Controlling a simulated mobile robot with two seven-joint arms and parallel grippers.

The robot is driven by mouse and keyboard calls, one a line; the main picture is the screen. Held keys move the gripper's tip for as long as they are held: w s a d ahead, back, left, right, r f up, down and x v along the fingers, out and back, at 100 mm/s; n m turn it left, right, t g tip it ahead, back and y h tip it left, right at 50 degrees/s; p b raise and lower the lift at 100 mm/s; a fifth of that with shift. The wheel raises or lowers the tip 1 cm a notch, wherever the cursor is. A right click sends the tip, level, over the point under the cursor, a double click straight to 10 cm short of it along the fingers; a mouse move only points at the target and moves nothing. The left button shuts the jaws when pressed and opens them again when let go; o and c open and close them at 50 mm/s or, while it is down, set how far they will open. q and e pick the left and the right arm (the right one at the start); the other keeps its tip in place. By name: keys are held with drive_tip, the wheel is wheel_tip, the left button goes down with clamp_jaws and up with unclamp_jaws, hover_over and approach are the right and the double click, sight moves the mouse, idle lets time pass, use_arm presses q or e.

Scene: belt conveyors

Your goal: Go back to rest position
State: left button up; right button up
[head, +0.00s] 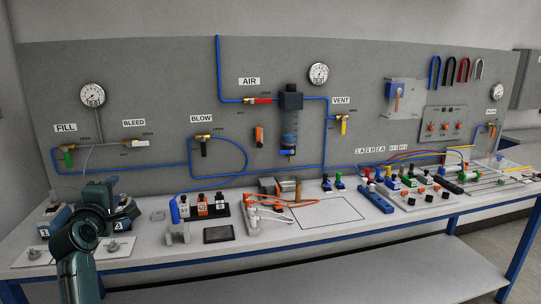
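My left arm rises from the bottom left of the head view. My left gripper (101,191) is at its far end, over the left end of the bench (155,255). It is dark and small here, and I cannot make out whether its fingers are apart or what is between them. Blue units marked 1 (54,222) and 3 (126,209) stand on either side of the arm, partly hidden by it. My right gripper is not in view.
A grey panel (200,75) with gauges, valves and blue hoses stands behind the bench. Small bottles (202,206), a dark flat plate (219,234) and fittings crowd the bench. An outlined rectangle (327,213) is bare. A lower shelf (380,272) looks empty.

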use_arm(q)
drive_tip(key=w+d+f+m+g+h, duration=0.1)
drive_tip(key=w+f+m+g, duration=0.1)
drive_tip(key=f+m, duration=0.35)
drive_tip(key=w+d+f+m+g+h, duration=0.1)
drive_tip(key=w+f+m+g, duration=0.15)
drive_tip(key=f, duration=0.65)
wheel_tip(320, 180, up, 6)
drive_tip(key=r+m+t, duration=0.1)
drive_tip(key=m+t, duration=0.3)
drive_tip(key=m, duration=0.9)
drive_tip(key=s+d+f+m+g+h, duration=0.1)
drive_tip(key=s+d+f+g, duration=0.1)
drive_tip(key=s+d+f, duration=0.55)
drive_tip(key=s+d+f+m+g+h, duration=0.1)
drive_tip(key=s+d+f, duration=0.3)
drive_tip(key=s+f, duration=0.65)
drive_tip(key=s+d+f+g+h, duration=0.1)
drive_tip(key=s+d+f, duration=0.3)
drive_tip(key=s, duration=0.6)
drive_tip(key=s+d+f+n+g+h, duration=0.1)
drive_tip(key=s+d+f, duration=0.4)
drive_tip(key=s, duration=0.6)
drive_tip(key=shift+s+d+g, duration=0.15)
drive_tip(key=shift+d+g, duration=0.05)
drive_tip(key=shift+g, duration=0.65)
